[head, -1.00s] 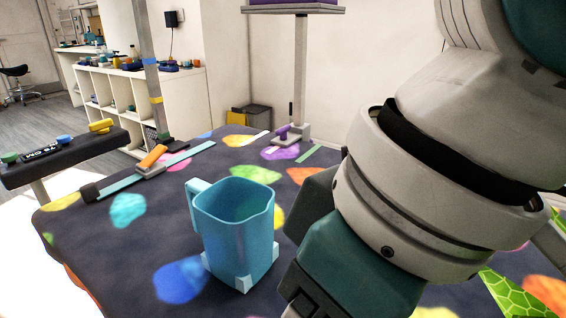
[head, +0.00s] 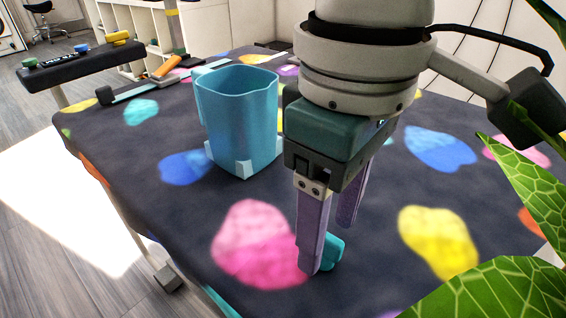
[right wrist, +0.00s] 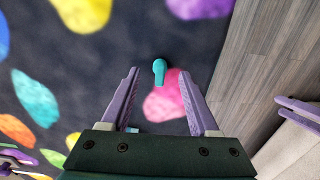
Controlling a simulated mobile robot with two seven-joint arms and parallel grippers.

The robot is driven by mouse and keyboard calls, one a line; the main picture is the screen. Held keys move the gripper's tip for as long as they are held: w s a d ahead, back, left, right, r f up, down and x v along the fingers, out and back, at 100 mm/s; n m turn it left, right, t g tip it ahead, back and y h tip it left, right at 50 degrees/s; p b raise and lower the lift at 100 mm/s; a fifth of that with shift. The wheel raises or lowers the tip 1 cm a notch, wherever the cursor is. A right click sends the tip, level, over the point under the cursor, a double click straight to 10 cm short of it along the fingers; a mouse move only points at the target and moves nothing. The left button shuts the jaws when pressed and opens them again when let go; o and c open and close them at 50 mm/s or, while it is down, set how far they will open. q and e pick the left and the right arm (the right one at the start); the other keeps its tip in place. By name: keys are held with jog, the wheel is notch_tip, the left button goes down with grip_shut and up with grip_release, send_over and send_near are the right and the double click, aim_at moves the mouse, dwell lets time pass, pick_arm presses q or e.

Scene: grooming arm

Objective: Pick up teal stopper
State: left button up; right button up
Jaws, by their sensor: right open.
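The teal stopper (head: 334,250) is on the dark table cloth beside a pink blotch, partly hidden behind a finger of my right gripper in the head view. In the right wrist view the stopper (right wrist: 159,70) shows whole, with a rounded head and a narrower stem. It appears between and level with the fingertips of my right gripper (right wrist: 158,73). My right gripper (head: 328,246) is open, its purple fingers pointing down and apart, with nothing held. I cannot tell whether a finger touches the stopper.
A blue pitcher (head: 238,125) stands on the patterned table (head: 140,150), left of and behind my right gripper. Green leaves (head: 480,290) fill the lower right. An orange-handled tool (head: 166,67) lies at the back left. The table's left edge borders open floor.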

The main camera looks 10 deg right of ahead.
aim_at(326, 250)
notch_tip(326, 250, down, 2)
jog(key=shift+f, duration=0.2)
grip_shut()
dwell(0.4)
